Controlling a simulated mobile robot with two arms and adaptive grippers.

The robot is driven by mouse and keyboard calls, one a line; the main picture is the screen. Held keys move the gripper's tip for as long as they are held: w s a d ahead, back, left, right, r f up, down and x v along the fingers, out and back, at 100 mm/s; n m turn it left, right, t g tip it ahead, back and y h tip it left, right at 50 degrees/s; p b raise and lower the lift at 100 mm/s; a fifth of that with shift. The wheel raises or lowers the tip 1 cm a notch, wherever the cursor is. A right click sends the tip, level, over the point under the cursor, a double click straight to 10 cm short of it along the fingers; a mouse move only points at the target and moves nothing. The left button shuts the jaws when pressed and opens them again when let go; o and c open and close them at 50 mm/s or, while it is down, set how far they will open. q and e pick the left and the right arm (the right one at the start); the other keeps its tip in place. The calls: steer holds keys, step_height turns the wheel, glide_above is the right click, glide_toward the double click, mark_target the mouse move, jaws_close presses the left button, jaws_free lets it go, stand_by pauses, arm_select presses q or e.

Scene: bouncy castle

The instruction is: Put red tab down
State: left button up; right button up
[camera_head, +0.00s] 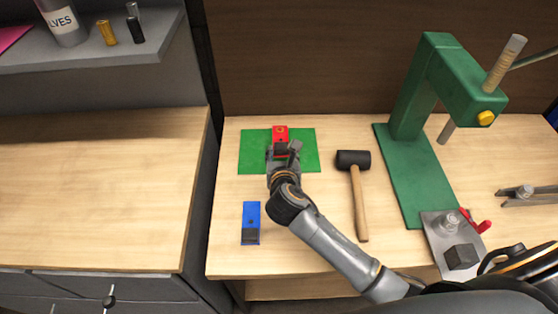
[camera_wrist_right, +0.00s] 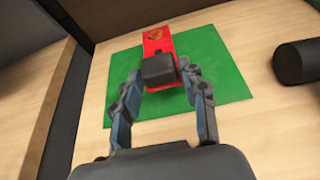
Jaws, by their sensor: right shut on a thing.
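The red tab (camera_head: 280,131) is at the green mat (camera_head: 305,162) on the wooden workbench. In the right wrist view the red tab (camera_wrist_right: 157,42) has a dark block (camera_wrist_right: 159,69) on its near end, and the green mat (camera_wrist_right: 221,75) spreads around it. My right gripper (camera_head: 283,150) is shut on the red tab at this block, with a finger on each side. I cannot tell whether the tab touches the mat. My left gripper is not in view.
A blue tab (camera_head: 251,219) with a dark block lies in front of the mat. A mallet (camera_head: 358,190) lies to the right. A green press (camera_head: 415,130) stands further right, with a metal plate (camera_head: 445,235) by its base. A separate counter (camera_head: 100,190) is at left.

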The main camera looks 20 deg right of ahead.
steer(key=shift+w+f, duration=0.5)
steer(key=shift+f, duration=0.1)
steer(key=f, duration=0.3)
steer(key=shift+w+a+f, duration=0.1)
steer(key=shift+w+f, duration=0.2)
steer(key=shift+f, duration=0.05)
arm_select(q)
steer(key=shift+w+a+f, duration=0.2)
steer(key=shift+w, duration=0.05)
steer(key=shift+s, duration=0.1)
arm_select(e)
steer(key=shift+f, duration=0.1)
steer(key=o, duration=1.1)
